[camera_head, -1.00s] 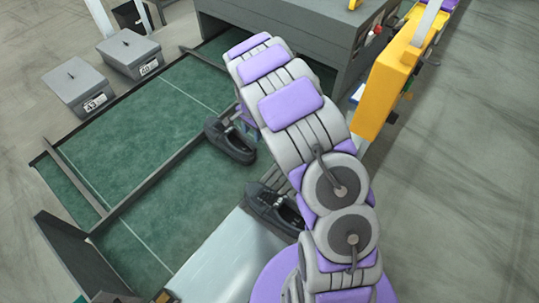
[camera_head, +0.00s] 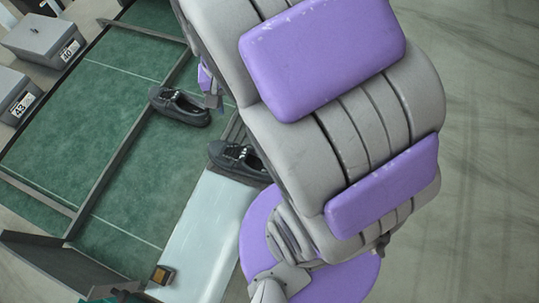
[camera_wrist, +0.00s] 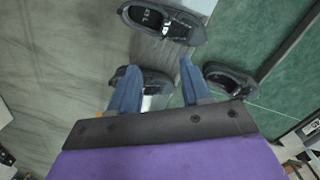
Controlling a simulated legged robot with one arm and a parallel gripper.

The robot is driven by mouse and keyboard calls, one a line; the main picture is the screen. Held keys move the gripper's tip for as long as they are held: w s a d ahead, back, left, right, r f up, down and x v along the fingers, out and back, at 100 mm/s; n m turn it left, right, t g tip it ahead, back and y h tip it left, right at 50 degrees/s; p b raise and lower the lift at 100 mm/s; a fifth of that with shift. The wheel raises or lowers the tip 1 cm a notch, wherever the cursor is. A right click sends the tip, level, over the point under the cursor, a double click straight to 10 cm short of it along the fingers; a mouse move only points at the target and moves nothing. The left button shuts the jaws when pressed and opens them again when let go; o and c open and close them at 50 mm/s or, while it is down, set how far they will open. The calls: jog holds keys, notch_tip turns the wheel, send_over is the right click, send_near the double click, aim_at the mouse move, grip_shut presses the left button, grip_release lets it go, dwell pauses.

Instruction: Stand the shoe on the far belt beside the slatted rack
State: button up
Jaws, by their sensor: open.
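In the head view, one dark shoe (camera_head: 180,106) lies on the green belt (camera_head: 130,195), right of a grey dividing rail. A second dark shoe (camera_head: 238,158) sits at the end of the pale surface, close to a grey slatted strip (camera_head: 236,130) that my arm partly covers. The wrist view shows three dark shoes: one at the top (camera_wrist: 162,22), one at the right on the green (camera_wrist: 230,80), and one (camera_wrist: 155,80) behind and between my fingers. My gripper (camera_wrist: 158,66) is open with nothing visibly clamped. In the head view, most of it is hidden behind my arm.
The green area left of the rail (camera_head: 122,162) is clear. Grey lidded boxes (camera_head: 40,38) marked 40 and 43 stand at the left. A small yellow-brown block (camera_head: 162,275) lies on the pale surface (camera_head: 205,235). A dark panel (camera_head: 50,265) stands at the lower left.

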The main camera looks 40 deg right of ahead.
jog(key=s+a+r+n, duration=0.1)
jog(key=s+n, duration=0.4)
jog(key=s, duration=1.2)
jog(key=shift+s+a+r+n+g, duration=0.3)
jog(key=shift+s+a+r+g, duration=0.1)
jog(key=shift+r, duration=0.3)
jog(key=shift+w, duration=0.1)
notch_tip(320, 180, down, 2)
jog(key=shift+b, duration=0.95)
jog(key=shift+c, duration=0.5)
jog(key=shift+a, duration=0.15)
